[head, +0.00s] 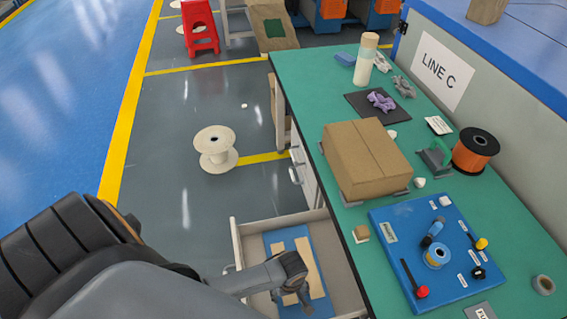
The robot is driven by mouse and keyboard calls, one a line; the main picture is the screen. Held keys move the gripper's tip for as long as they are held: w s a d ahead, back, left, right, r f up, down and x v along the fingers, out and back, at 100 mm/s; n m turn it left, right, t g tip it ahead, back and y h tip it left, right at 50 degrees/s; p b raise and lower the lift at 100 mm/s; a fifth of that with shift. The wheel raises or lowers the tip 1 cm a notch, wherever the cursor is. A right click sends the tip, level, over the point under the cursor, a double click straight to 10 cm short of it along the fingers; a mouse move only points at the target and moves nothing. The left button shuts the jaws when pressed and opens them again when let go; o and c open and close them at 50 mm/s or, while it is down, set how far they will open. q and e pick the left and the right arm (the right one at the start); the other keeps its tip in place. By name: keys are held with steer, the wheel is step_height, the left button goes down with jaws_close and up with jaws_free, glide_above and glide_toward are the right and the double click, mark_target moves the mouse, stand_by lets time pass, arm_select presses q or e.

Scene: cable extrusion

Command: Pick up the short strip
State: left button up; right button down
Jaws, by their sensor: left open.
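Two light wooden strips lie side by side on a blue mat (287,234) in an open drawer (318,217) under the workbench. The right strip (311,270) shows along much of its length. The left strip (277,246) shows only at its far end, with the rest behind my left gripper. I cannot tell which strip is the short one. My left gripper (294,301) is open and points down over the near part of the drawer, close to the strips. I cannot tell whether it touches anything. My right gripper is out of view.
The drawer walls stand around the strips. On the green bench (315,95) above are a cardboard box (366,157), a blue board (405,225) with tools, and an orange spool (475,151). A white spool (215,150) stands on the floor, with clear floor around it.

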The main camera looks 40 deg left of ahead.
arm_select(q)
steer(key=shift+f, duration=0.25)
stand_by(0.3)
steer(key=c, duration=0.8)
